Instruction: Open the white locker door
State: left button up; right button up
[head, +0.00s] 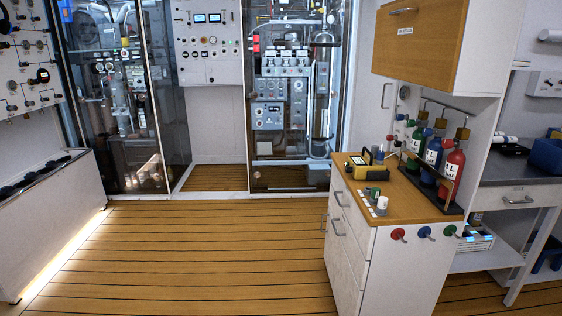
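No door is plainly marked as the white locker door. A white surface with a vertical bar handle (385,95) shows left of the wooden wall cabinet, partly hidden behind it; I cannot tell whether it is the locker door. The white counter unit (345,240) at centre right has a front with bar handles, and its fronts look closed. Neither of my grippers is in view.
A wooden-faced wall cabinet (424,42) overhangs the counter. Red, blue and green bottles (452,172) stand in a rack, with a yellow meter (364,167) nearby. Glass-fronted equipment cabinets (290,95) line the back. The plank floor (200,250) is clear at centre and left.

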aim_at(376, 97)
jog(key=i+j, duration=0.15)
jog(key=i, duration=0.65)
jog(key=i+j, duration=0.1)
jog(key=i, duration=0.75)
jog(key=i+j, duration=0.15)
jog(key=i, duration=0.65)
jog(key=i+j, duration=0.15)
jog(key=i, duration=0.7)
